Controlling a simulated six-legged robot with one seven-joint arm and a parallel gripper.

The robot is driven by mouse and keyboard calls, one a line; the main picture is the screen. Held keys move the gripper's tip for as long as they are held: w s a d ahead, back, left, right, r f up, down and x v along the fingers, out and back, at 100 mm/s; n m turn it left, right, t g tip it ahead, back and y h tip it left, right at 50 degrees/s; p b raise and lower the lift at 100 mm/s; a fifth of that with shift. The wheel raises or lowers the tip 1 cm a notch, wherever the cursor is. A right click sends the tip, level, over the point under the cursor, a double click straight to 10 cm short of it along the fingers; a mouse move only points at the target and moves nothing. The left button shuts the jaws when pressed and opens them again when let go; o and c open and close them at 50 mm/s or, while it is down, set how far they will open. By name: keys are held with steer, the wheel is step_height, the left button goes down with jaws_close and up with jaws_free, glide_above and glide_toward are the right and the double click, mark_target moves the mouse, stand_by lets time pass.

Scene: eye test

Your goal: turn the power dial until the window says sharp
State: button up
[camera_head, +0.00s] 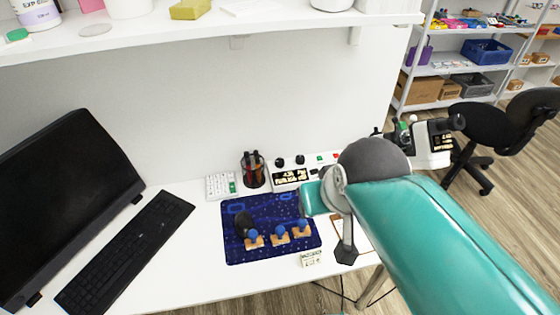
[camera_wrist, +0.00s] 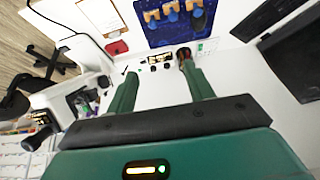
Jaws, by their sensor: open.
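A white panel (camera_head: 318,165) at the back of the desk carries black knobs (camera_head: 280,162) and a dark window (camera_head: 290,177) with pale lettering too small to read. A white instrument (camera_head: 424,158) with black parts stands further right, partly behind my arm; it also shows at left in the wrist view (camera_wrist: 62,103). I cannot tell which control is the power dial. In the wrist view the panel's window (camera_wrist: 160,58) lies beyond my gripper (camera_wrist: 163,82), which is open with nothing between its fingers. My arm hides part of the panel in the head view.
A blue mat (camera_head: 236,213) holds several blue-knobbed wooden pieces (camera_head: 278,232). A pen cup (camera_head: 253,170), a white keypad (camera_head: 221,186), a keyboard (camera_head: 125,250) and a monitor (camera_head: 65,200) stand left. A shelf (camera_head: 200,32) overhangs the back. Bare desk lies left of the mat.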

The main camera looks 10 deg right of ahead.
steer(key=shift+w, duration=0.1)
steer(key=g, duration=0.1)
glide_above(280, 161)
steer(key=s, duration=0.6)
step_height(280, 161, down, 15)
steer(key=shift+n, duration=0.3)
steer(key=x, duration=1.4)
steer(key=shift+f, duration=0.15)
steer(key=c, duration=1)
